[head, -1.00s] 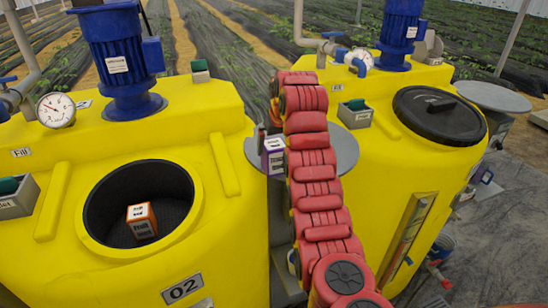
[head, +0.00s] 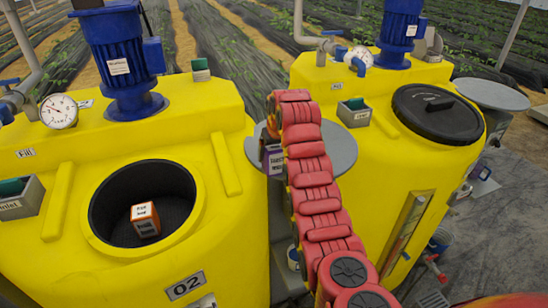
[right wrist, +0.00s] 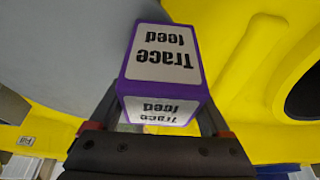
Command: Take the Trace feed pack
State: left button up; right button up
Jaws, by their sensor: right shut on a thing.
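The Trace feed pack is a purple box with white labels (right wrist: 160,62). In the head view it shows partly (head: 275,160) at the left side of the grey round plate between the two yellow tanks, partly covered by my right arm. My right gripper (right wrist: 158,112) is shut on the pack, with one dark finger on each side of it. In the head view this gripper (head: 271,138) is at the pack's top. I cannot tell whether the pack touches the plate. My left gripper is not in view.
The grey round plate (head: 343,150) lies between the left tank (head: 235,240) and the right tank (head: 385,170). An orange pack (head: 145,219) sits in the left tank's open hatch. The right tank has a black lid (head: 438,114). Blue motors (head: 118,55) rise behind.

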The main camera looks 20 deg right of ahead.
grip_shut()
jog(key=shift+r, duration=0.2)
